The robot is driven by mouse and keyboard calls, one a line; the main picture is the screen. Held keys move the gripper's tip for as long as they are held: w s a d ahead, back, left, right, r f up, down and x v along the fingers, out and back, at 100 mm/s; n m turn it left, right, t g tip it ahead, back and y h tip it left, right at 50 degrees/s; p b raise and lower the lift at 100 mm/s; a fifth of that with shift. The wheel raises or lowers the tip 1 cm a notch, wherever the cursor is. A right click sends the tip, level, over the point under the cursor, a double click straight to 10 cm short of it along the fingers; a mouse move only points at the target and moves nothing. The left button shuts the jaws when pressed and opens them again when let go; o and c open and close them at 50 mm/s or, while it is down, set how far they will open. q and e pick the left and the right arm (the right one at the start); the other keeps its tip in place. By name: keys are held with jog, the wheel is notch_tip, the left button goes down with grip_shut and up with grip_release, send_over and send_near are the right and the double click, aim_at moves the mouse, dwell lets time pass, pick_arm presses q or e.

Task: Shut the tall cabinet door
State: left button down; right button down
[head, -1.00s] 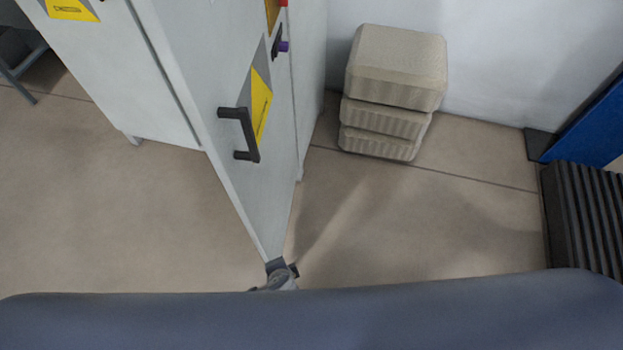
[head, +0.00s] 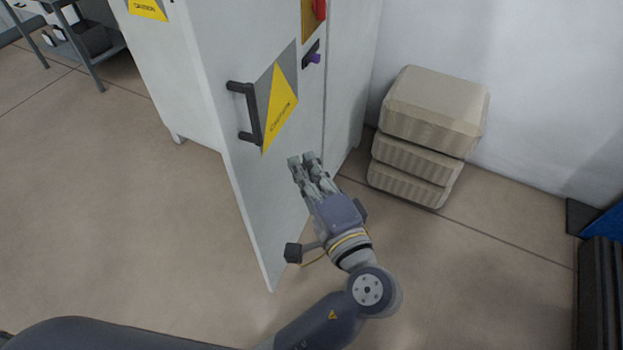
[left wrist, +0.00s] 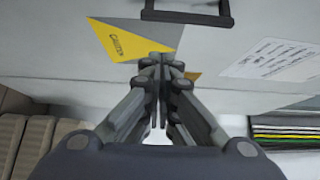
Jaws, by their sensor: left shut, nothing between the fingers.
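The tall cabinet door (head: 230,165) is a pale grey-white panel standing ajar, its lower free corner jutting towards me. It has a black bar handle (head: 246,112) and a yellow caution sign (head: 279,108), which also shows in the left wrist view (left wrist: 115,40). The handle shows at the top of the left wrist view (left wrist: 188,17). My left gripper (head: 303,160) is shut and empty, in front of the door's outer face, below and right of the handle. In the left wrist view its fingertips (left wrist: 163,63) lie over the door; I cannot tell whether they touch. My right gripper is out of view.
Stacked beige blocks (head: 426,135) stand against the wall, right of the cabinet. A grey metal table (head: 75,30) is at the far left. Dark ribbed and blue objects (head: 598,300) are at the right edge. The floor (head: 100,210) left of the door is clear.

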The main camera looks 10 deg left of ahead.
pick_arm(q)
jog(key=w+a, duration=0.5)
jog(key=a, duration=0.1)
jog(key=shift+a, duration=0.2)
jog(key=shift+w, duration=0.1)
